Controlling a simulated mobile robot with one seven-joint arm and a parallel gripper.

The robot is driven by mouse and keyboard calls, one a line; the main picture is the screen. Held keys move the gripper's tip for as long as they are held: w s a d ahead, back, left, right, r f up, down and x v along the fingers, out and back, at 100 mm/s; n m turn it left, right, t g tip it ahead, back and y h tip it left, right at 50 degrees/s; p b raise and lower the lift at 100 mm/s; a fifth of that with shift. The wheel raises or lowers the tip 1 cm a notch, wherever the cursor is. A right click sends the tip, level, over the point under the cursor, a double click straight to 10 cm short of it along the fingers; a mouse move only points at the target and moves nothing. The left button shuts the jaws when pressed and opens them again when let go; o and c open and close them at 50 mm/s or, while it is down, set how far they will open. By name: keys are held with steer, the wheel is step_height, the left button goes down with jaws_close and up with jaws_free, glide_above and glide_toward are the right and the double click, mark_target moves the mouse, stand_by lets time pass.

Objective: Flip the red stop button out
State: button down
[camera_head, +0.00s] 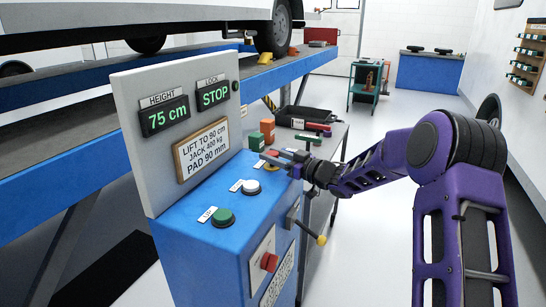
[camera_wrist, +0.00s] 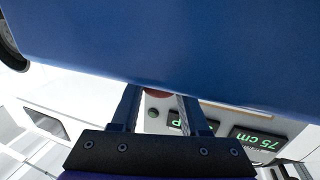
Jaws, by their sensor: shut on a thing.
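The blue console (camera_head: 185,245) has a row of buttons on its top: a green one (camera_head: 224,217), a white one (camera_head: 251,187) and, at the far end, a red stop button. My gripper (camera_head: 275,158) is at that far end and covers most of the red button in the head view. In the wrist view the red button (camera_wrist: 158,93) shows as a sliver between my two fingers, with the console's blue body hiding the rest. My gripper is shut on it. How far the button stands out cannot be seen.
The console's upright panel (camera_head: 135,100) reads 75 cm and STOP. A red knob (camera_head: 269,262) and a yellow-tipped lever (camera_head: 321,240) stick out of the console's near side. A bench (camera_head: 335,135) with tools and boxes stands behind. Floor to the right is clear.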

steer(key=shift+r, duration=0.4)
steer(key=shift+c, duration=1.9)
jaws_free()
steer(key=v, duration=1.7)
steer(key=shift+d+p, duration=0.2)
steer(key=shift+p, duration=0.2)
steer(key=shift+s, duration=0.1)
